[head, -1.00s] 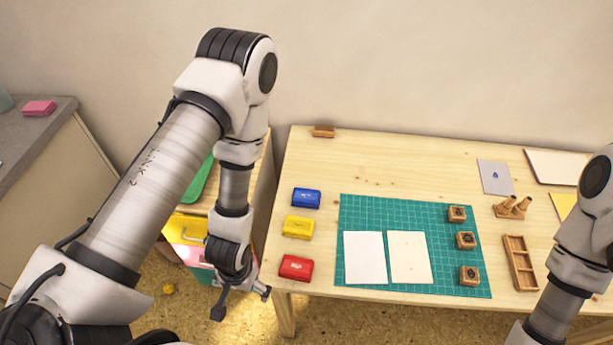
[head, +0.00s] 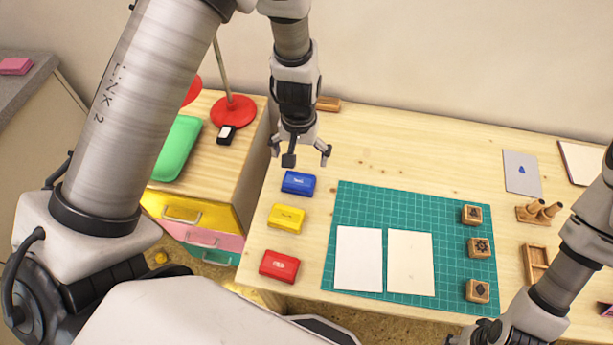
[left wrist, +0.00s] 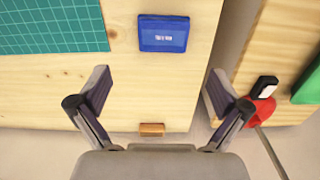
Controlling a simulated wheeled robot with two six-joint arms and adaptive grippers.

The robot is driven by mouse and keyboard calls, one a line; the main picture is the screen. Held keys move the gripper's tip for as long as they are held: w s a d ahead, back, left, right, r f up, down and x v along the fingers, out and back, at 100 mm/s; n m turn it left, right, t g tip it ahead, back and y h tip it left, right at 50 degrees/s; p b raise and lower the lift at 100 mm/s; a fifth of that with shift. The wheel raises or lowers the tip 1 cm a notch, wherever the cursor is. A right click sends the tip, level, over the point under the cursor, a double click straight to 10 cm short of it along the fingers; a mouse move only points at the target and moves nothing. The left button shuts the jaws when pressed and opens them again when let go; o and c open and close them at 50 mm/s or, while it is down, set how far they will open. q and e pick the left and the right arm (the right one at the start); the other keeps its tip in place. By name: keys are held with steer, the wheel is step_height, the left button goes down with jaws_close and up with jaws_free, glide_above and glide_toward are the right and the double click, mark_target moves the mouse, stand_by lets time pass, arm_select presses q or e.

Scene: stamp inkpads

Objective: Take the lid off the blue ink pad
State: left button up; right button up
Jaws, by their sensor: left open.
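The blue ink pad (head: 298,183) lies on the left part of the wooden table, with its lid on. It also shows in the left wrist view (left wrist: 163,34), top centre. My left gripper (head: 300,160) is open and empty, above the table and just beyond the blue pad in the head view. In the left wrist view its fingers (left wrist: 158,92) are spread wide, with bare wood and the table edge between them. My right arm comes in at the lower right; part of my right gripper (head: 488,332) shows at the bottom edge, its jaws unclear.
A yellow pad (head: 286,218) and a red pad (head: 279,265) lie in line in front of the blue one. The green mat (head: 400,215) holds papers and several wooden stamps. A small wooden block (head: 328,104) lies at the back edge. A drawer cabinet (head: 195,215) stands left.

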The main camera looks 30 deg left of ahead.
mark_target(298, 181)
arm_select(q)
steer(key=shift+s+f+b, duration=0.25)
steer(key=shift+f+b, duration=0.1)
steer(key=shift+f, duration=0.35)
steer(key=f, duration=0.8)
steer(key=shift+a, duration=0.25)
steer(key=shift+w+f, duration=0.15)
steer(key=shift+w, duration=0.15)
steer(key=shift+s, duration=0.15)
steer(key=c, duration=0.7)
